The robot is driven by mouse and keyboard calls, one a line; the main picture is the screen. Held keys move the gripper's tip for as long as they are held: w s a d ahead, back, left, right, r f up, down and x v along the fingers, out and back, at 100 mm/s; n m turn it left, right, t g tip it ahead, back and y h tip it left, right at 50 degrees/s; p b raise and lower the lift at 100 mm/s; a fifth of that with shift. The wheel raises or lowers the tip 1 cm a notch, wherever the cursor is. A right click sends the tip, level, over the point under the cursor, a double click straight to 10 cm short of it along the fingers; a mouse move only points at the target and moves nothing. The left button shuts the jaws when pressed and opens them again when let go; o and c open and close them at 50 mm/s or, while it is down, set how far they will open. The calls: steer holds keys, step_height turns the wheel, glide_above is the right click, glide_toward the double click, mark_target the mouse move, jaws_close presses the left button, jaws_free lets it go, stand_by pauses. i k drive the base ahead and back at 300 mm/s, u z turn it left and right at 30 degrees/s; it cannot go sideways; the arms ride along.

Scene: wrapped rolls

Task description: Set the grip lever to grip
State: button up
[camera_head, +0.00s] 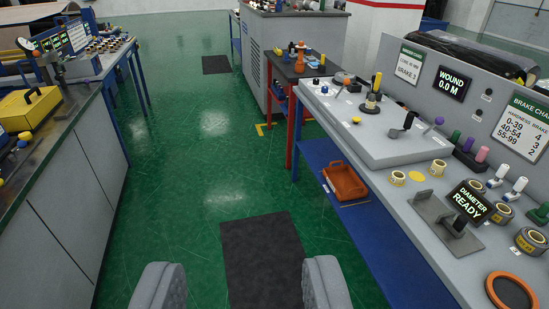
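My gripper (240,270) shows as two grey padded fingers at the bottom. They are wide apart with nothing between them, above the green floor. Several levers stand on the grey console (385,150) at the right, well away from my gripper. One is an upright lever with a yellow tip (377,83) on a dark round base. A dark lever (455,222) sits on a grey plate beside the "DIAMETER READY" display. No readable label tells which one is the grip lever.
A "WOUND 0.0 M" display (454,83) and a brake chart (523,124) are on the console's back panel. An orange tray (345,182) lies on the blue shelf below. A workbench with a yellow box (30,107) stands left. The green aisle (205,150) is clear, with dark mats.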

mark_target(345, 81)
steer(key=z, duration=0.15)
steer(key=i, duration=1.3)
steer(key=z, duration=0.25)
steer(key=i, duration=2.55)
steer(key=z, duration=0.45)
